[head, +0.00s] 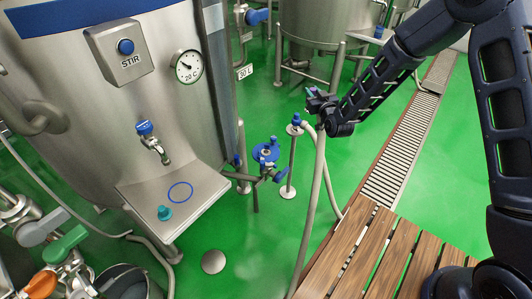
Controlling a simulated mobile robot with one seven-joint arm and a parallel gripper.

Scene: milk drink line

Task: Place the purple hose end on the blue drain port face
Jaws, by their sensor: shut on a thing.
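My gripper (318,101) is at the upper middle of the head view, at the end of my dark blue arm. It is shut on the end of a grey hose (316,180), which hangs down from it to the floor.
A thin metal post (291,165) with a blue-tipped top stands between the port and the hanging hose. The large steel tank (90,110) with a tap and a drip shelf (190,205) fills the left. A wooden slatted platform (365,255) and a floor drain grate (400,150) lie right.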

